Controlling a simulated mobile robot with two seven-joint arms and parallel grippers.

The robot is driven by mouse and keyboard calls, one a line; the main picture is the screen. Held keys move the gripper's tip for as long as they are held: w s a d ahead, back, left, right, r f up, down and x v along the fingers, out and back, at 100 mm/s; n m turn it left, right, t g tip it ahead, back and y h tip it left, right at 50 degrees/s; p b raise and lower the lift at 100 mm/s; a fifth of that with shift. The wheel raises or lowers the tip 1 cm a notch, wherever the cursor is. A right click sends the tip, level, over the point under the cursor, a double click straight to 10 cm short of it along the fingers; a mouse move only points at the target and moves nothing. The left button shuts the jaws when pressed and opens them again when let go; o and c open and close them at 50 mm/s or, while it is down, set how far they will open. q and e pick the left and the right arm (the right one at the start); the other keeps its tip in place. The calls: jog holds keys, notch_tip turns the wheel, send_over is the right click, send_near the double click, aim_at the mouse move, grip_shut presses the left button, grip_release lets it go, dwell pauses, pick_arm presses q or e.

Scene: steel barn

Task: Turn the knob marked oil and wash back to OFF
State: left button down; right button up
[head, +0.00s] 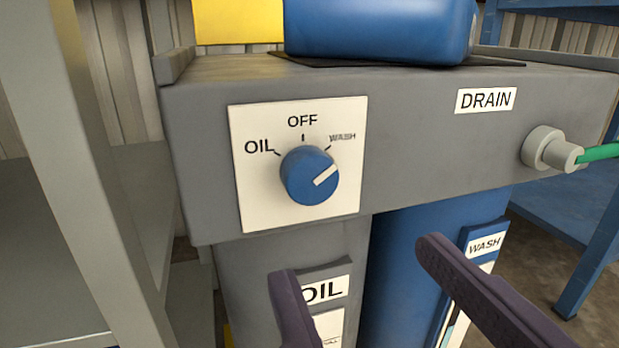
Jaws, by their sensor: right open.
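The blue round knob (309,176) sits on a white square plate (257,206) on the front of a grey tray. The plate is marked OIL at left, OFF at top and WASH at right. The knob's white pointer line slants up and right, toward WASH. My right gripper (357,262) is open below the knob, with its two dark fingers wide apart and nothing between them. Its fingers do not appear to touch the knob. My left gripper is not in view.
The grey tray (420,125) has a DRAIN label and a round fitting (545,149) with a green hose at right. A blue container (380,28) stands on top. Below are a grey OIL drum (255,270) and blue WASH drum (410,225). A grey post (60,150) stands at left.

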aim_at(314, 184)
jog(key=x, duration=1)
jog(key=shift+d+b, duration=0.2)
jog(key=shift+b, duration=0.2)
jog(key=shift+c, duration=0.3)
grip_shut()
